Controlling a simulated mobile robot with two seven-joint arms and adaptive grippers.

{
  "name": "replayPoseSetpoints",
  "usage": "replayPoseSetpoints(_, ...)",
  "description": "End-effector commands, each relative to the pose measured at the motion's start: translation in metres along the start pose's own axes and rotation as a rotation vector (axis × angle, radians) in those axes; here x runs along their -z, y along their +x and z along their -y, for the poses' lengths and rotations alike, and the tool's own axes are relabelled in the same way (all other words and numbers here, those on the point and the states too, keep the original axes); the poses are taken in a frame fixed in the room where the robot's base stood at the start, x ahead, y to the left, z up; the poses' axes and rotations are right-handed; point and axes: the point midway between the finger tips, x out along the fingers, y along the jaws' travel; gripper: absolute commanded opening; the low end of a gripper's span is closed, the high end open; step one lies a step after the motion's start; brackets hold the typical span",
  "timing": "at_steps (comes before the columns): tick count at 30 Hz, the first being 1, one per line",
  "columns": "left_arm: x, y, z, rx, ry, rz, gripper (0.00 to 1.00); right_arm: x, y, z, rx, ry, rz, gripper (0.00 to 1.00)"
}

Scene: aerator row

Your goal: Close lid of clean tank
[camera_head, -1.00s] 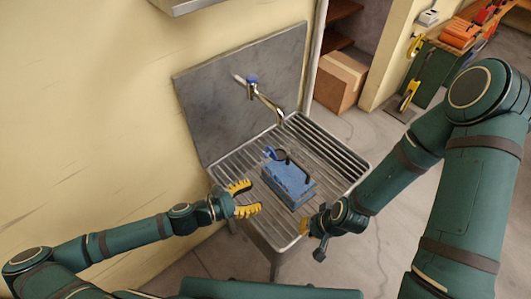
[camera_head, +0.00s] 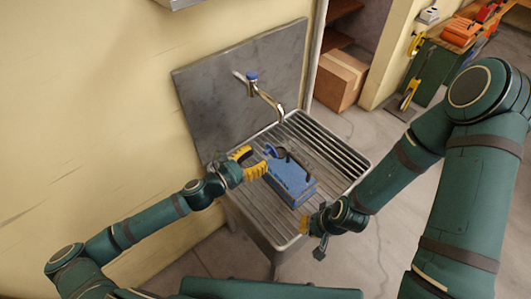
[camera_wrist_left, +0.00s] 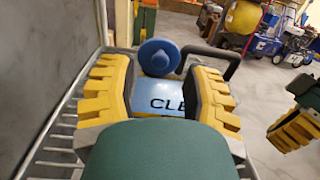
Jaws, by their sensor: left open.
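The clean tank (camera_head: 286,180) is a blue box on the slatted sink top, with part of a label, "CLE", readable in the left wrist view (camera_wrist_left: 180,103). A round blue lid (camera_head: 270,151) is at its far left end, beside a black handle (camera_wrist_left: 226,56). In the left wrist view the lid (camera_wrist_left: 160,57) shows its round face, apparently tilted up. My left gripper (camera_head: 257,163) is open at the tank's left end, its yellow fingers on either side of the lid in view; contact cannot be told.
The ribbed metal sink top (camera_head: 335,160) has free room right of the tank. A tap (camera_head: 265,95) on the grey backsplash (camera_head: 215,100) reaches over the sink's back. A cardboard box (camera_head: 341,80) stands on the floor behind.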

Motion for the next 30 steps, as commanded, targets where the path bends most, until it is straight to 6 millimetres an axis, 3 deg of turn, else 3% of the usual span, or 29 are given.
replayPoseSetpoints(3,0.001,0.019,0.001,0.003,0.001,0.001,0.48,0.0,0.003,-0.001,0.0,0.0,-0.002,0.0)
replayPoseSetpoints(9,0.0,0.035,0.001,0.001,0.001,0.0,0.48,0.001,0.005,-0.002,0.0,0.0,-0.003,0.0)
replayPoseSetpoints(20,0.0,0.039,0.0,0.0,0.0,0.0,0.48,0.001,0.005,-0.002,0.0,0.0,-0.003,0.0)
replayPoseSetpoints(23,0.0,0.039,0.0,0.0,0.001,0.0,0.2,0.001,0.005,-0.002,0.0,0.0,-0.003,0.0)
replayPoseSetpoints(24,0.0,0.039,0.0,0.0,0.001,0.0,0.06,0.001,0.005,-0.002,0.0,0.0,-0.003,0.0)
replayPoseSetpoints(25,0.0,0.039,0.0,0.0,0.0,0.0,0.0,0.001,0.005,-0.002,0.0,0.0,-0.003,0.0)
replayPoseSetpoints(30,0.0,0.038,0.0,0.0,0.001,0.0,0.0,0.001,0.005,-0.002,0.0,0.0,-0.003,0.0)
